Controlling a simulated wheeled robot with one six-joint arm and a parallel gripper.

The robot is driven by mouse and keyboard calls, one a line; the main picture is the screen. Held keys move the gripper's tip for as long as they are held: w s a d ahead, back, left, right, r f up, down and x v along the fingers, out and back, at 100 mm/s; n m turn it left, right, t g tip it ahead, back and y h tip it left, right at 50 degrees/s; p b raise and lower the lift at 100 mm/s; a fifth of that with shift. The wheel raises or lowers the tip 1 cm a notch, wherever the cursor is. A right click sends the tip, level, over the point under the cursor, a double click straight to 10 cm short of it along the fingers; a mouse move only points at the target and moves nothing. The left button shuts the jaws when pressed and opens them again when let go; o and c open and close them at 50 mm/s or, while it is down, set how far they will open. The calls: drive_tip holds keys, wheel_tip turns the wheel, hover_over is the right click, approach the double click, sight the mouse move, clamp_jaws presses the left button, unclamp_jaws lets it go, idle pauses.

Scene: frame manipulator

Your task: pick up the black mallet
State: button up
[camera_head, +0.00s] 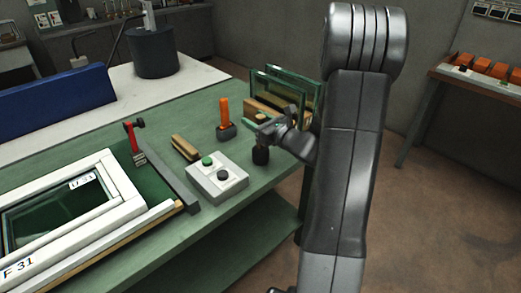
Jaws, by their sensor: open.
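The black mallet (261,156) shows as a small dark upright shape near the right edge of the green bench. Its upper part is hidden by or merges with my gripper (267,128), so its full outline is hard to make out. My gripper is open and reaches in from the right, just above and around the top of this dark shape. I cannot tell whether the fingers touch it.
An orange-handled mallet with a dark head (226,132) stands to the left. A grey button box (217,182) sits in front, with a wooden-backed brush (185,148) behind it. Glass panes in a wooden rack (288,90) stand behind my gripper. A white window frame (128,190) lies left.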

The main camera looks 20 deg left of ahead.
drive_tip(key=c, duration=1)
drive_tip(key=shift+r, duration=0.1)
drive_tip(key=shift+c, duration=0.2)
